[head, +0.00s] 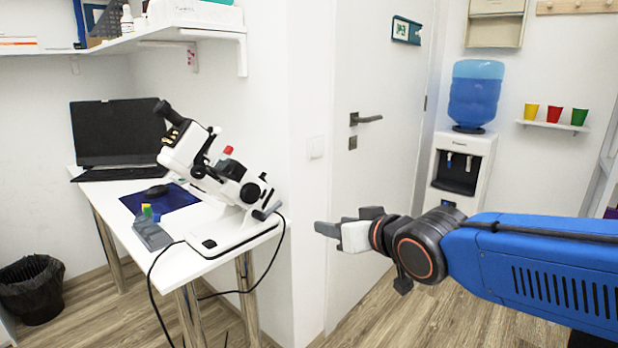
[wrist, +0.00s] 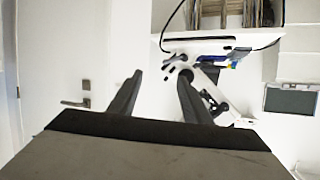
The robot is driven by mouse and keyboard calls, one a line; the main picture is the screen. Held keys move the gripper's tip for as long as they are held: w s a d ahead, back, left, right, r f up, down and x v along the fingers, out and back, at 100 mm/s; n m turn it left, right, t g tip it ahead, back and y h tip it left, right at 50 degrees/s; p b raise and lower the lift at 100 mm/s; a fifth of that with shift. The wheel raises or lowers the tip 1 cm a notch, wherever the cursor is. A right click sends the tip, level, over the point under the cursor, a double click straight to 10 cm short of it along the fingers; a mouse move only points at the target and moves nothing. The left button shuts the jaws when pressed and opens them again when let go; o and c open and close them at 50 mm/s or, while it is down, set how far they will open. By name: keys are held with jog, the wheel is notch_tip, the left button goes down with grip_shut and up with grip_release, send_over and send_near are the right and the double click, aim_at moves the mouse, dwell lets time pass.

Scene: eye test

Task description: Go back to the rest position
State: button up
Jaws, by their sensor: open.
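My gripper (head: 328,231) is at the end of my blue arm, in the middle of the head view. It points left, toward the white wall corner beside the desk, and touches nothing that I can see. In the wrist view my gripper (wrist: 160,92) shows two dark fingers spread apart with nothing between them. The gripper is open and empty.
A white desk (head: 215,268) stands at left with a microscope (head: 205,170), a laptop (head: 118,130) and a cable hanging off its edge. A closed white door (head: 375,80) is behind my gripper. A water dispenser (head: 460,165) stands at right. Floor near the door is clear.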

jog(key=s+d+f+m+g+h, duration=0.25)
jog(key=s+d+f, duration=0.35)
jog(key=d, duration=0.4)
jog(key=s+d+f+m+g+h, duration=0.15)
jog(key=s+d+f+h, duration=0.35)
jog(key=d, duration=0.5)
jog(key=s+d+f+g, duration=0.1)
jog(key=s+d+f, duration=0.1)
jog(key=s, duration=0.3)
jog(key=s+d+f+g, duration=0.2)
jog(key=s, duration=0.3)
jog(key=shift+m+y, duration=0.3)
jog(key=shift+y, duration=0.15)
